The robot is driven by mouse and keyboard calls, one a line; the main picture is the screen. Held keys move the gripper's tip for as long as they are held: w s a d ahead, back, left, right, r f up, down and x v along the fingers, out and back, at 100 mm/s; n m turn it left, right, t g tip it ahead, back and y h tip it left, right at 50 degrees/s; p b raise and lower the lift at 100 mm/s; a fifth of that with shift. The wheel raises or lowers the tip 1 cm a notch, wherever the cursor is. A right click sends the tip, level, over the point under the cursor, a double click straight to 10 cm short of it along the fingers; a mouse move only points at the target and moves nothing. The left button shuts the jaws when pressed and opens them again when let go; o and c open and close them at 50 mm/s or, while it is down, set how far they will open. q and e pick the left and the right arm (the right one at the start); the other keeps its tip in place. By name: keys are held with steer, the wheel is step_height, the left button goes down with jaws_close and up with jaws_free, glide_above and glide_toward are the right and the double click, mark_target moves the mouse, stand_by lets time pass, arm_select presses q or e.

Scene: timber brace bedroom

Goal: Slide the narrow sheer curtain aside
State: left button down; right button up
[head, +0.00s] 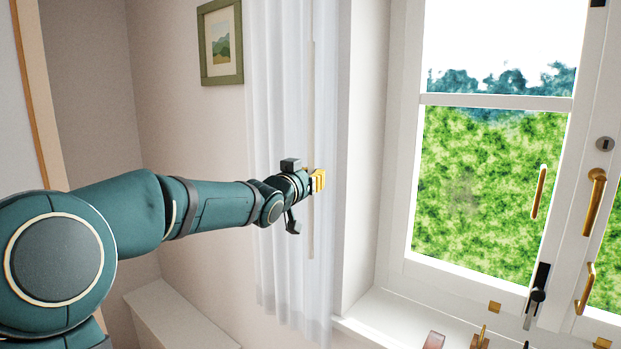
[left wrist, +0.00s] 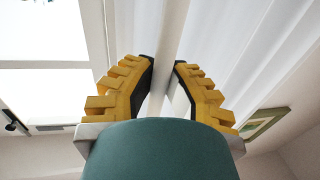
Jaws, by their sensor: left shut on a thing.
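The narrow sheer curtain (head: 280,110) is white and hangs in folds at the left side of the window, against the wall and the window recess. A thin pale upright strip (head: 311,110) runs down near its right edge. My left gripper (head: 318,181) is at this strip, around mid-height of the curtain. In the left wrist view, the yellow fingers of my left gripper (left wrist: 165,68) are on both sides of the pale strip (left wrist: 174,38), shut on it, with the curtain (left wrist: 235,50) spreading up to the right. My right gripper is not in view.
The window (head: 490,190) with brass handles (head: 594,200) is to the right, its glass uncovered. Small objects (head: 435,340) stand near the white sill (head: 385,318). A green-framed picture (head: 220,42) hangs on the wall left of the curtain. A pale ledge (head: 170,312) is below my arm.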

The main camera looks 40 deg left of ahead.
arm_select(q)
steer(key=shift+a, duration=0.25)
stand_by(0.3)
steer(key=c, duration=0.9)
jaws_free()
steer(key=shift+c, duration=0.2)
steer(key=s+d, duration=0.1)
steer(key=s, duration=1.1)
steer(key=shift+d, duration=0.25)
steer(key=shift+w, duration=0.1)
